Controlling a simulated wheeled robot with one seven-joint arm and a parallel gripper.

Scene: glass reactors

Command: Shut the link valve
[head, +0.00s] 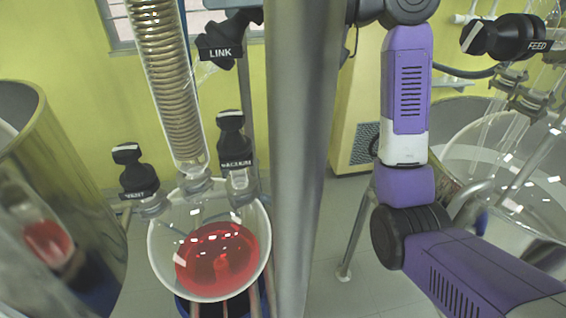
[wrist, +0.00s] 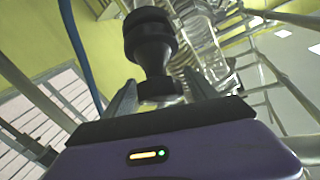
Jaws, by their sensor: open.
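The link valve (head: 222,36) is a black knob with a "LINK" label, near the top of the head view beside the coiled glass condenser. A dark part of my arm's end shows just above it at the top edge, and the fingers are hard to make out there. In the wrist view a black valve knob (wrist: 150,38), apparently the link valve, stands ahead of my gripper. My gripper (wrist: 162,92) is open, with one grey finger on each side of the knob's narrower lower part. I cannot tell whether the fingers touch it.
A grey metal post (head: 300,160) stands in front of my arm. The vent valve (head: 138,172) and vacuum valve (head: 234,145) sit on the glass reactor (head: 162,250) holding red liquid. The feed valve (head: 500,38) is at the upper right, above another glass vessel (head: 490,135).

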